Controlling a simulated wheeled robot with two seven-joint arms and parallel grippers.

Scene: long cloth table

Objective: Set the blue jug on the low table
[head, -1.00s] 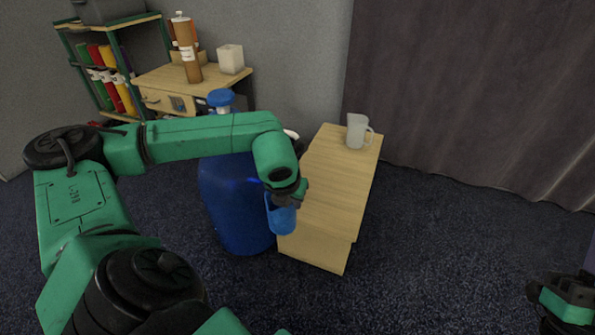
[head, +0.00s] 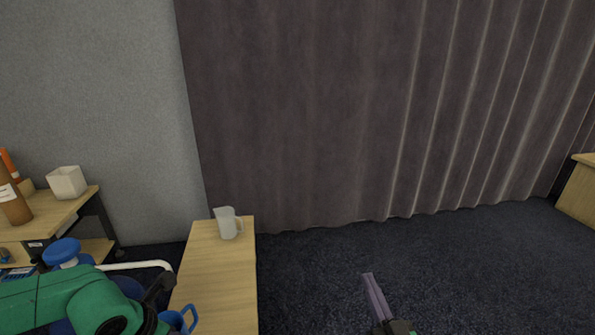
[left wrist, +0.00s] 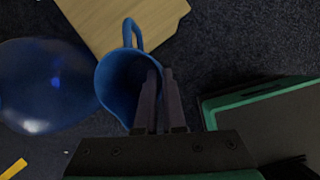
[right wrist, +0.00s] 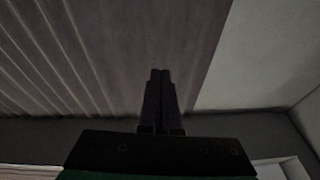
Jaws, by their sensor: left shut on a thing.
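The blue jug (left wrist: 116,78) is in my left gripper (left wrist: 160,75), whose fingers are closed on its rim in the left wrist view. Part of the jug (head: 182,318) shows at the bottom edge of the head view, beside the near part of the low wooden table (head: 215,275). The table also shows beyond the jug in the left wrist view (left wrist: 90,20). I cannot tell whether the jug touches it. My right gripper (head: 372,290) is shut and empty over the dark floor; its fingers (right wrist: 160,80) are together in the right wrist view.
A large blue drum (left wrist: 40,85) is beside the table. A shelf desk with a white pot (head: 67,183) is left. Curtains (head: 330,110) hang behind.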

